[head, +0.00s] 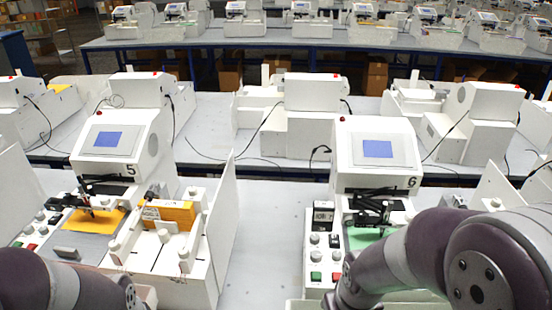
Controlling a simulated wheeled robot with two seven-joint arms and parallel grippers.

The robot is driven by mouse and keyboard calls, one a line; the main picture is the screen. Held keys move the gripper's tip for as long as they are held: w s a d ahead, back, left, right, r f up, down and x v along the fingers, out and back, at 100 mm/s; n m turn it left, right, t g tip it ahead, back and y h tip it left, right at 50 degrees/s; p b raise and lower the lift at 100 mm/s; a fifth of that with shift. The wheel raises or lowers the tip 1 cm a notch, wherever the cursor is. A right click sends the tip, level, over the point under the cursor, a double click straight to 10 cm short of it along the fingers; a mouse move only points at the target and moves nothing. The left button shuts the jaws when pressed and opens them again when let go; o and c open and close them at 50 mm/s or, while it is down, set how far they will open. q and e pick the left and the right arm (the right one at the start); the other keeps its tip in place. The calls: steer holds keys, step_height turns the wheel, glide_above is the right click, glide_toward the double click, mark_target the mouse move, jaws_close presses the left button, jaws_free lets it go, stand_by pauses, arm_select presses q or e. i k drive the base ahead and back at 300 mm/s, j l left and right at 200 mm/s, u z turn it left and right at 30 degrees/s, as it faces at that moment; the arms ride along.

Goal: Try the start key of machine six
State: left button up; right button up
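Machine six (376,128), a white plotter marked 6 with a lit blue screen, stands right of centre. Its left panel carries a green key (316,276), a red key (336,276), and several round knobs above them. A green sheet (362,238) lies under its black pen carriage (370,214). My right arm crosses from the right and hides the machine's lower right part. That arm's lower end is just right of the red key; its gripper is not visible. My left arm is at the lower left, with its gripper out of view.
Machine five (118,140) stands to the left, with an orange sheet (92,220) and a stack of orange cards (168,214). Bare table (265,235) lies between the two machines. More plotters stand on tables behind, with loose black cables.

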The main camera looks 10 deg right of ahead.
mark_target(316, 276)
steer(key=k+j+z, duration=0.2)
steer(key=z, duration=0.25)
steer(key=k+j+z, duration=0.25)
steer(key=z, duration=0.25)
steer(key=j, duration=0.1)
